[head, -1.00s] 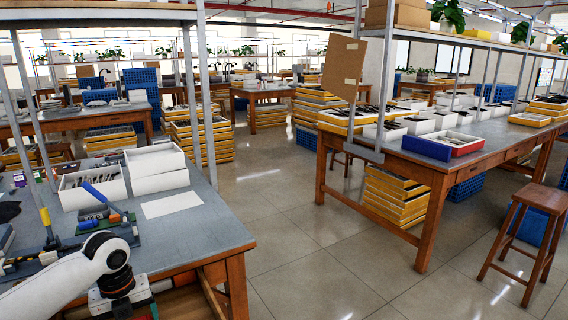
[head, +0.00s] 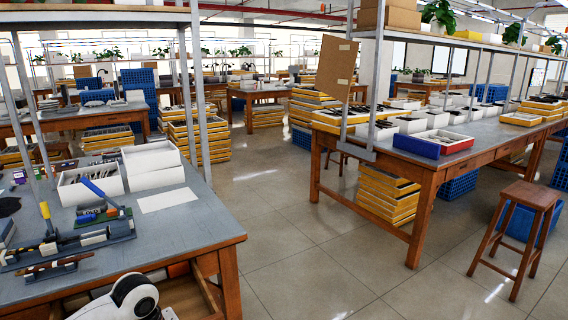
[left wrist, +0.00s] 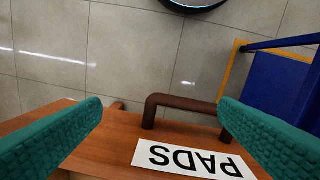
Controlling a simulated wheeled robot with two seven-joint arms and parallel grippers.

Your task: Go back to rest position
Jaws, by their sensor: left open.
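My left gripper (left wrist: 160,103) shows in the left wrist view as two teal padded fingers, wide apart with nothing between them. Beyond them is a wooden panel (left wrist: 105,148) with a brown handle (left wrist: 185,100) and a white label reading PADS (left wrist: 190,158), upside down in this view. The fingers appear apart from the handle. In the head view, a white joint of my left arm (head: 122,300) shows at the bottom edge, in front of the left workbench (head: 190,232); its gripper is out of frame there. My right gripper is in neither view.
On the left workbench are white bins (head: 92,184), a white sheet (head: 167,200), a blue-handled tool (head: 98,191) and a fixture (head: 85,240). A second workbench (head: 428,172) and a stool (head: 515,215) stand at right. The tiled floor between is clear.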

